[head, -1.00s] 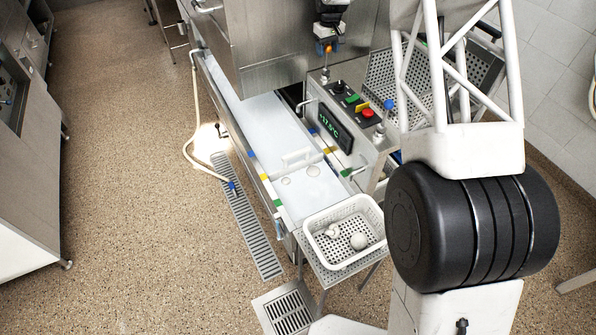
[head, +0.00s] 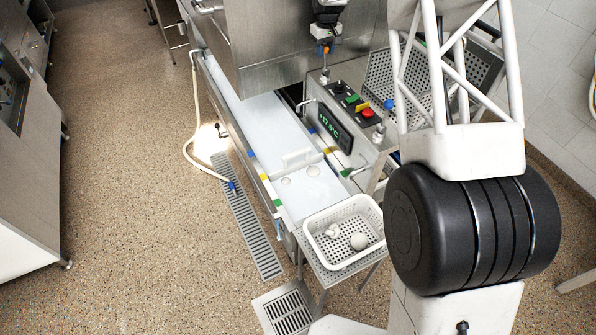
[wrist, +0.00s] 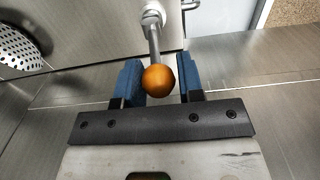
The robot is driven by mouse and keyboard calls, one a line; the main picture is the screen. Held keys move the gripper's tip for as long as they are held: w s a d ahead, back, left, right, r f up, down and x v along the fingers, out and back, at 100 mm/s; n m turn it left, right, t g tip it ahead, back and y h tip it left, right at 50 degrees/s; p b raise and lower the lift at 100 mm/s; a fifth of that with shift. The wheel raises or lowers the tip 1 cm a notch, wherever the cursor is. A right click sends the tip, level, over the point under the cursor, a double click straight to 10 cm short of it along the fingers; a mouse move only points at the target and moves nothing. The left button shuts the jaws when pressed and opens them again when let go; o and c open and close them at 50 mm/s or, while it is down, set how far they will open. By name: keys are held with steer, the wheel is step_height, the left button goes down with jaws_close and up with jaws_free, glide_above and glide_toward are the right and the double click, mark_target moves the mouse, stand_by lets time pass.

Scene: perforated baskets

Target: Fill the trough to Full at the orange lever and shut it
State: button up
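The orange lever (wrist: 158,79) has a round orange knob on a metal rod. In the wrist view the knob lies between the two blue fingers of my gripper (wrist: 160,85). It nearly fills the space between them; I cannot tell whether both fingers press on it. In the head view the orange knob (head: 325,49) shows just below my gripper, above the control box. The long trough (head: 250,115) holds a pale surface, with blue, yellow and green marks along its near rim. My arm's dark end hides part of the back.
A white perforated basket (head: 342,256) with pale round pieces stands at the trough's near end. The control box has a lit display (head: 336,126) and a red button (head: 367,113). A hose (head: 190,130) hangs over the trough's left side. The floor at left is clear.

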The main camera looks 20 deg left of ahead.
steer(key=shift+s+a, duration=0.3)
steer(key=shift+s+a+f, duration=0.15)
steer(key=shift+s+a, duration=0.05)
stand_by(0.4)
steer(key=shift+s+a+f, duration=0.2)
steer(key=shift+s+a, duration=0.25)
steer(key=shift+s+a+f, duration=0.1)
steer(key=shift+s+a, duration=0.05)
steer(key=shift+s, duration=0.05)
stand_by(0.4)
steer(key=shift+s+a+f, duration=0.4)
steer(key=shift+s+a, duration=0.05)
steer(key=shift+a, duration=0.05)
stand_by(0.4)
steer(key=shift+d, duration=0.1)
steer(key=shift+w+d+r, duration=0.3)
steer(key=shift+w, duration=0.05)
stand_by(0.5)
